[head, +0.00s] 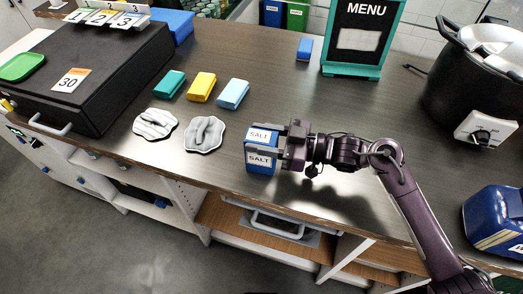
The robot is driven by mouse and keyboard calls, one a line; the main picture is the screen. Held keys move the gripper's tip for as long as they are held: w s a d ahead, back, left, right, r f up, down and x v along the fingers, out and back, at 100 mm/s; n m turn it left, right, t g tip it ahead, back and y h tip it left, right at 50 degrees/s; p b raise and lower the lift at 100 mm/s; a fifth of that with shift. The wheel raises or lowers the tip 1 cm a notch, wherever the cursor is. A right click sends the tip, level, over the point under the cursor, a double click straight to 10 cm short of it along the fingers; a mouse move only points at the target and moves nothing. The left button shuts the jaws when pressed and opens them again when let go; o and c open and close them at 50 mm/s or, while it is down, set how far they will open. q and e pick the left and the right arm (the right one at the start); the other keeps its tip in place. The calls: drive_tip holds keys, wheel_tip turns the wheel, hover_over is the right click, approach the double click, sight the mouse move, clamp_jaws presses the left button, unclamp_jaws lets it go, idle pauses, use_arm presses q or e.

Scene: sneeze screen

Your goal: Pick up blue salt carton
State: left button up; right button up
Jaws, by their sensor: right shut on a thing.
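The blue salt carton (261,161) has white "SALT" labels. It stands near the front edge of the dark counter in the head view. My right gripper (277,146) reaches it from the right and is shut on it, with the fingers around its upper part. The fingers and palm hide part of the carton's right side. I cannot tell whether its base touches the counter. My left gripper is not in view.
Two grey patterned pads (204,134) lie left of the carton, with teal, yellow and light blue blocks (201,87) behind them. A black box (95,75) is at left.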

clamp_jaws()
drive_tip(key=shift+r, duration=0.15)
drive_tip(key=shift+r, duration=0.25)
wheel_tip(320, 180, up, 19)
drive_tip(key=b, duration=0.2)
drive_tip(key=shift+r, duration=0.2)
